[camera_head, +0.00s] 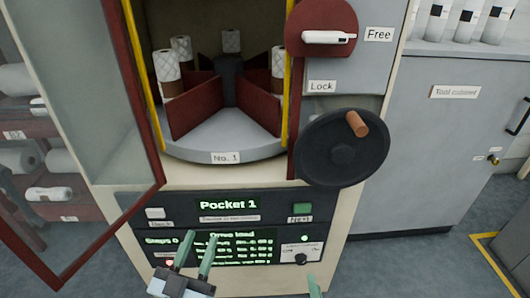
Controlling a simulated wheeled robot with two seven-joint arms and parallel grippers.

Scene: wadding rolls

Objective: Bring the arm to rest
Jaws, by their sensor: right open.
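My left gripper (199,238) is at the bottom centre, in front of the machine's lower display panel (225,240). Its two pale green fingers point up and stand apart, with nothing between them. Of my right gripper (313,286), only a pale green fingertip shows at the bottom edge, to the right of the left one. The rest of it is out of the picture. I see nothing held by either gripper.
A carousel (225,143) with dark red dividers and several white rolls stands behind an open glass door (90,90) on the left. A black handwheel (342,148) with a brown knob juts out right. A grey cabinet (430,150) stands farther right, with floor before it.

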